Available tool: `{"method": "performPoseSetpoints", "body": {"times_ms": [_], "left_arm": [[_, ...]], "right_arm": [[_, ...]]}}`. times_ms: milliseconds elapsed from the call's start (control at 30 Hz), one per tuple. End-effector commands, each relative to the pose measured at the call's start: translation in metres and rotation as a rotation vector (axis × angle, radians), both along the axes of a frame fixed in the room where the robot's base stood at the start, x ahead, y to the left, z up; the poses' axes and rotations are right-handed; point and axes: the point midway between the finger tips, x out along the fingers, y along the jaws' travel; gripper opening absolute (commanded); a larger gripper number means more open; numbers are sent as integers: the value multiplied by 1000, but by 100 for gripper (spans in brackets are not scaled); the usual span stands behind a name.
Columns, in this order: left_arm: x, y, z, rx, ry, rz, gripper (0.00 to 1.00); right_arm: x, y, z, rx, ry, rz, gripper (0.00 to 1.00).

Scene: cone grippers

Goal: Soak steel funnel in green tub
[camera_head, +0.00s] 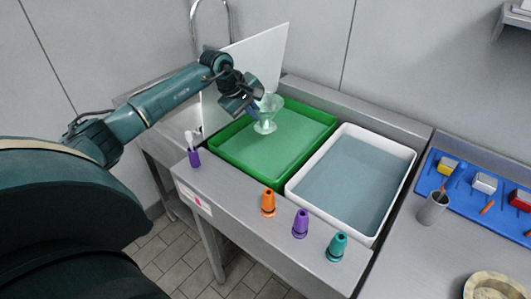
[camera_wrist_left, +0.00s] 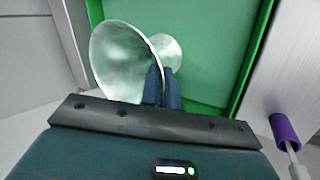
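My left gripper (camera_head: 257,108) reaches in from the left and is shut on the funnel's wall. In the left wrist view the funnel (camera_wrist_left: 118,62) shows its wide cone beside the close-set fingers (camera_wrist_left: 163,86), with the green tub (camera_wrist_left: 222,60) behind it. The tub holds a flat green-looking liquid. I cannot tell whether the funnel's lower end touches it. My right gripper is out of view.
A white tub (camera_head: 407,166) of grey-blue liquid adjoins on the right. A purple brush holder (camera_head: 194,158) stands at the tub's left. A white panel (camera_head: 262,65) rises behind my gripper.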

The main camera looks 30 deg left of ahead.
Motion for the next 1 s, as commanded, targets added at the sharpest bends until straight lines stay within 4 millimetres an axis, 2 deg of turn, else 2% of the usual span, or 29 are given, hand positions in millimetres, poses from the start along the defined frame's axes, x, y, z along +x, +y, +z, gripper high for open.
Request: {"method": "performPoseSetpoints", "body": {"times_ms": [233, 600, 1000], "left_arm": [[0, 0, 5, -1, -2, 0, 0], [0, 0, 39, 0, -2, 1, 0], [0, 0, 41, 0, -1, 0, 0]], "right_arm": [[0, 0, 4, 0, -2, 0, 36], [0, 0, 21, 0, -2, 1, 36], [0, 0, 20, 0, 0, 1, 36]]}}
